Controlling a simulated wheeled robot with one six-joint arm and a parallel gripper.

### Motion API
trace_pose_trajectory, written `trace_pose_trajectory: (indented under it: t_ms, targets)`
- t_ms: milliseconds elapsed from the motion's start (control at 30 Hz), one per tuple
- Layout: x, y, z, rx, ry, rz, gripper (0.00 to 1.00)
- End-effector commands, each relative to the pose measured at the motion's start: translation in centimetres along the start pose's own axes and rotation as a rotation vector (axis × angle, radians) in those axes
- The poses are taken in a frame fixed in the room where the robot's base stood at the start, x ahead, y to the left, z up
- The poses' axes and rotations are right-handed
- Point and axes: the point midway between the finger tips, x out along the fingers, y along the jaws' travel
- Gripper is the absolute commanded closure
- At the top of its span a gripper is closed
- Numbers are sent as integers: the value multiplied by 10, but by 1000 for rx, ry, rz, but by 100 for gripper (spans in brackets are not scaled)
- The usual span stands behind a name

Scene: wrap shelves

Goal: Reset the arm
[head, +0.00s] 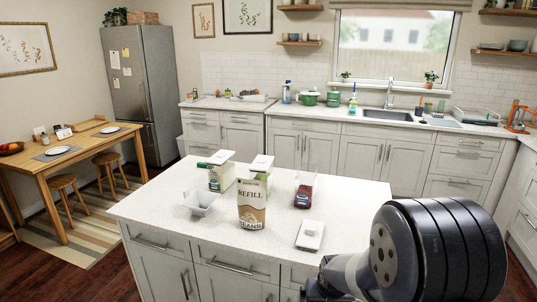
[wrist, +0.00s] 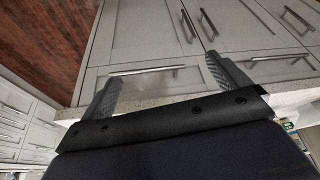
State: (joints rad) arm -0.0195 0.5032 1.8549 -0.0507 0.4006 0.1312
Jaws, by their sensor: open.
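My gripper (wrist: 161,70) shows in the wrist view with its two dark ridged fingers spread apart and nothing between them. It faces the grey cabinet fronts below a speckled countertop edge. In the head view my arm fills the lower right corner, in front of the white kitchen island (head: 150,208). The gripper's fingers are not visible there.
On the island stand a "REFILL" beans bag (head: 253,204), a grey-white bin (head: 201,202), a clear container with dark red contents (head: 304,192), two greenish containers with raised lids (head: 221,176) (head: 260,168) and a flat white item (head: 310,235). The island's front left is clear.

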Motion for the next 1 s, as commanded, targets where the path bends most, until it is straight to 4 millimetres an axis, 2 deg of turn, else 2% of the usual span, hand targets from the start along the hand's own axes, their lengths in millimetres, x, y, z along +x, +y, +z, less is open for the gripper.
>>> trace_pose_trajectory:
  t_ms: [200, 700, 867, 1000]
  targets:
    - [6, 1, 8, -17, 1, -5, 4]
    - [7, 2, 13, -20, -5, -6, 4]
    - [4, 1, 28, -19, -43, -7, 4]
    - [-1, 0, 52, -16, -99, -8, 4]
